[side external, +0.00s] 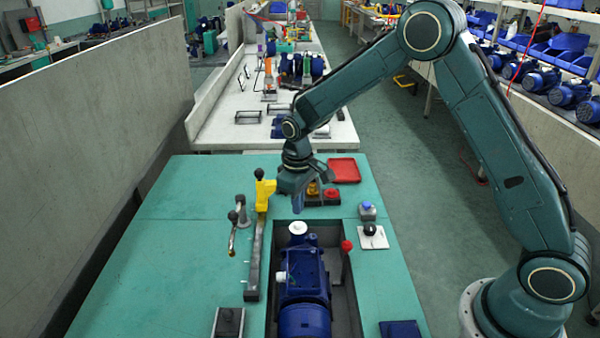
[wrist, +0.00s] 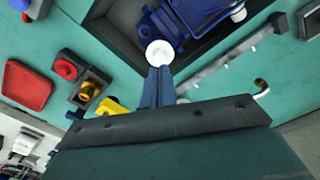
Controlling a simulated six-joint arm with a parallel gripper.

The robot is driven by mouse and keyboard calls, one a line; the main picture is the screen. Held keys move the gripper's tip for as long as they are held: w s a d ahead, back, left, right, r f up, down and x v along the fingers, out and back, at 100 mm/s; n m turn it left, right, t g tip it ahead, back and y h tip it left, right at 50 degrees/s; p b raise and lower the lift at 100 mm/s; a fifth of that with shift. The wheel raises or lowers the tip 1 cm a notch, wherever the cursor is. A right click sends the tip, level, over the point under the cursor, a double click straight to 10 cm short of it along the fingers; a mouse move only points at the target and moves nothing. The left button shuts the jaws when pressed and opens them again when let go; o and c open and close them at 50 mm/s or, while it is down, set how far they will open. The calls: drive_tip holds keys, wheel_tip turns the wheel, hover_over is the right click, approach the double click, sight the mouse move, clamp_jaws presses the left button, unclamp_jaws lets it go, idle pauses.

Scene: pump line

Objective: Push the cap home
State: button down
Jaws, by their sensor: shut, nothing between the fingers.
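The white cap (side external: 298,228) sits at the far end of the blue pump (side external: 303,275), which lies in a dark recess of the green bench. In the wrist view the cap (wrist: 159,53) shows just beyond my fingertips, beside the blue pump body (wrist: 200,15). My gripper (side external: 297,208) is shut and empty, pointing down, a little above and behind the cap in the side view. In the wrist view its closed fingertips (wrist: 159,70) line up with the cap. I cannot tell whether they touch it, or how deep the cap sits.
A yellow-handled lever (side external: 264,195) and a bent metal pipe (side external: 234,238) stand left of the recess. A red-knobbed lever (side external: 346,246) rises at its right. A red tray (side external: 344,170) and a box with a red button (side external: 331,194) lie behind. The bench's left side is mostly clear.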

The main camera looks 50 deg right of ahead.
sight(298, 223)
wheel_tip(298, 223, up, 4)
drive_tip(key=shift+f, duration=0.1)
idle(0.5)
drive_tip(key=s+d+r+m+t, duration=0.1)
drive_tip(key=s+d+r+t, duration=0.15)
drive_tip(key=s+r, duration=1.2)
drive_tip(key=s+r+m+t, duration=0.2)
drive_tip(key=s+r+t, duration=0.1)
drive_tip(key=s, duration=1.2)
drive_tip(key=shift+s+d+r, duration=0.15)
drive_tip(key=shift+s+r, duration=0.25)
drive_tip(key=shift+r, duration=0.1)
